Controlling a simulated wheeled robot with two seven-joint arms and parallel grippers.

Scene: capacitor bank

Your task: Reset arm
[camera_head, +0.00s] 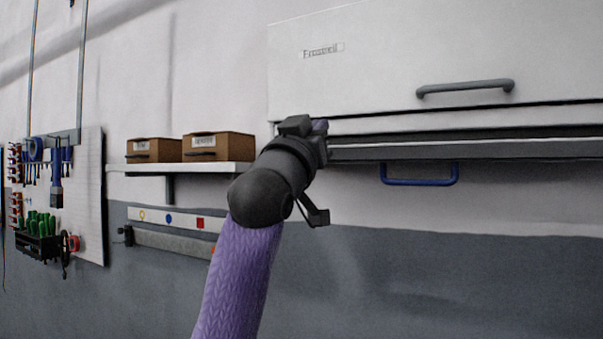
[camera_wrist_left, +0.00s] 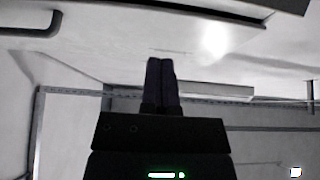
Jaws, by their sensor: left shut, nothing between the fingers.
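My left arm (camera_head: 241,277), in a purple sleeve, rises from the bottom of the head view. Its black wrist bends up toward the left edge of the white cabinet. My left gripper (camera_wrist_left: 160,62) shows in the left wrist view with its two dark fingers together and nothing between them. In the head view the gripper (camera_head: 320,127) is mostly hidden behind the wrist, in front of the cabinet's lower left part. I cannot tell whether it touches the cabinet. My right gripper is in neither view.
The white cabinet (camera_head: 400,50) has a grey handle (camera_head: 466,88) and a blue handle (camera_head: 420,180) below it. A shelf (camera_head: 190,168) holds two brown boxes (camera_head: 218,146). A tool board (camera_head: 90,200) hangs at the left. The wall below the cabinet is clear.

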